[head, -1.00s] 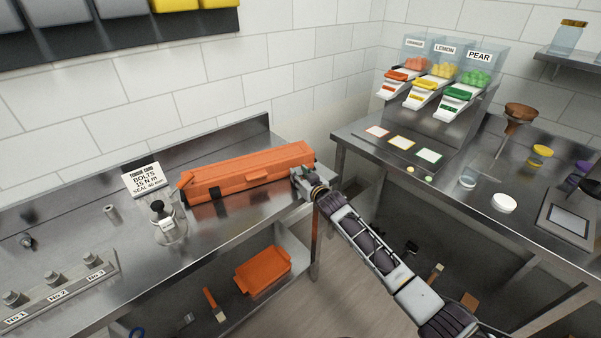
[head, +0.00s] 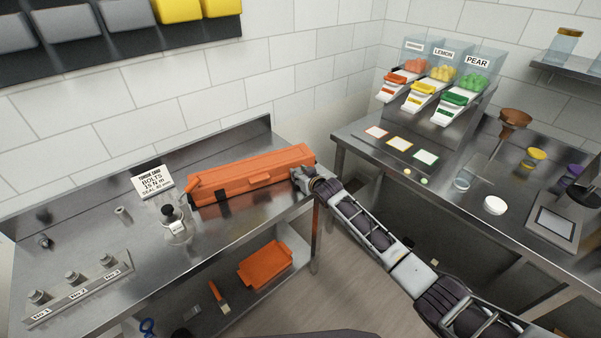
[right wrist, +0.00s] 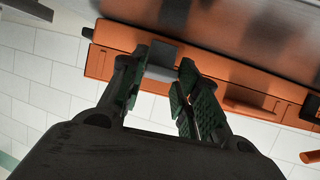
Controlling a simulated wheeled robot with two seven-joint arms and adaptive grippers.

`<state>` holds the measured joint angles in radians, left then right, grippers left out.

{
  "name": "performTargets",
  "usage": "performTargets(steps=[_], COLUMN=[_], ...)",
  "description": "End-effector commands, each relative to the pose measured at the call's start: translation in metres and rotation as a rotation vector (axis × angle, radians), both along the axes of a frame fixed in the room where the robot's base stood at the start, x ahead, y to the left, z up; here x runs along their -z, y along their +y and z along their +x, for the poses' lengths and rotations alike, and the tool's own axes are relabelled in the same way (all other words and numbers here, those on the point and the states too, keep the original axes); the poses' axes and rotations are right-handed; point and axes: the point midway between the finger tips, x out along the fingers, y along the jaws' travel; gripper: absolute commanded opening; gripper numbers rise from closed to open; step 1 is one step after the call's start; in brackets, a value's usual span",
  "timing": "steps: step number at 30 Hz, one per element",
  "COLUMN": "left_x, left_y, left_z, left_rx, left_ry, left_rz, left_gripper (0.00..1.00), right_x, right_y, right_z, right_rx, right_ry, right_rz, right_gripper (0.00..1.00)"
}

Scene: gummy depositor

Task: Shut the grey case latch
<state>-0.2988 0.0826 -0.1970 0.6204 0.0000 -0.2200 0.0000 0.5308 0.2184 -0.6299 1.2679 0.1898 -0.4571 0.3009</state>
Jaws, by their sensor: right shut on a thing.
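The orange case (head: 250,178) lies closed on the steel bench at the left in the head view. My right gripper (head: 300,177) is at its front right end and hides that corner. In the right wrist view the case's orange wall (right wrist: 245,85) runs across the top. There the grey latch (right wrist: 163,53) sits between the two fingers of my right gripper (right wrist: 164,75), which is shut on it. Whether the latch lies flat against the case cannot be told. A dark latch (head: 222,196) shows on the case front farther left. My left gripper is out of view.
A torque card (head: 152,181) and a glass jar with a dark top (head: 174,226) stand left of the case. An orange tray (head: 265,264) is on the shelf below. A gap separates this bench from the right one with the candy dispensers (head: 440,90).

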Motion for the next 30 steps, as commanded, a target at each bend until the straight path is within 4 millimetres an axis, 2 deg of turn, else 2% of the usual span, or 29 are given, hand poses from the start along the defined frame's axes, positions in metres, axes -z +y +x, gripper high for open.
performTargets(steps=[1, 15, 30], left_x=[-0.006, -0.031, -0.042], left_y=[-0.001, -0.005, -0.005], left_z=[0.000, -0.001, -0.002], left_rx=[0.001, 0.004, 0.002], left_ry=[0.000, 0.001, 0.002], left_rz=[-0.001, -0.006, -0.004], left_gripper=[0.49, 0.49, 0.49], right_x=[-0.004, -0.009, -0.010], right_y=[0.000, 0.003, 0.004], right_z=[0.001, 0.007, 0.010], right_rx=[0.001, 0.000, 0.000], right_ry=[0.011, 0.124, 0.197], right_rz=[-0.005, -0.049, -0.078], right_gripper=[0.08, 0.08, 0.08])
